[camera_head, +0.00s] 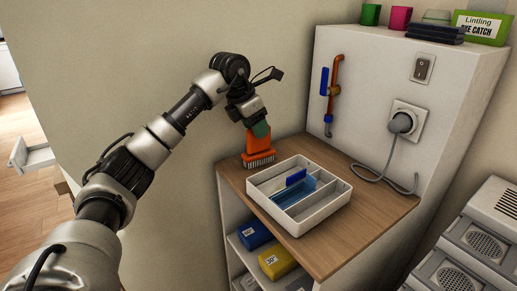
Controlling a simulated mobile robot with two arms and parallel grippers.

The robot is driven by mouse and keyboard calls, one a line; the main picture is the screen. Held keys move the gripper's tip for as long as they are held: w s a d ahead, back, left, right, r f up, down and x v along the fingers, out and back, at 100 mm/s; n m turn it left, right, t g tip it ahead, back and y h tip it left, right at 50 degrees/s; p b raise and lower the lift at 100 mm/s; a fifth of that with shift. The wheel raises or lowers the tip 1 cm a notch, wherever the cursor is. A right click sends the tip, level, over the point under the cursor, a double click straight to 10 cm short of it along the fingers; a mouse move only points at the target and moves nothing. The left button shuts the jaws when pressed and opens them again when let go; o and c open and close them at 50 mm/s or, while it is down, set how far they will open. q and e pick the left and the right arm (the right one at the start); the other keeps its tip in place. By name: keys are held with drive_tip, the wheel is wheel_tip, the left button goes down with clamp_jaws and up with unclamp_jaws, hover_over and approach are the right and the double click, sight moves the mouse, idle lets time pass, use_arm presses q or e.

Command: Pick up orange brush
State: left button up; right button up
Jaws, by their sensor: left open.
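The orange brush (258,145) is at the back left corner of the wooden shelf top, against the wall. Its dark bristles point down toward the wood and a teal-green part shows at its upper end. My left gripper (258,121) is open and right above the brush, around or just over that upper end; I cannot tell whether its fingers touch it. The fingertips are small and partly hidden. My right gripper is not in view.
A white divided tray (333,204) with blue items stands right of the brush. A white panel with a socket (409,113) and an orange-blue hanging tool (334,90) rises behind. Blue (254,234) and yellow (277,261) packs lie on the shelf below.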

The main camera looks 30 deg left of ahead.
sight(259, 145)
use_arm(q)
drive_tip(key=x, duration=0.2)
drive_tip(key=shift+w+f, duration=0.2)
drive_tip(key=shift+f, duration=0.15)
drive_tip(key=shift+r, duration=0.1)
drive_tip(key=shift+c, duration=0.5)
drive_tip(key=shift+s, duration=0.1)
drive_tip(key=shift+c, duration=1.2)
clamp_jaws()
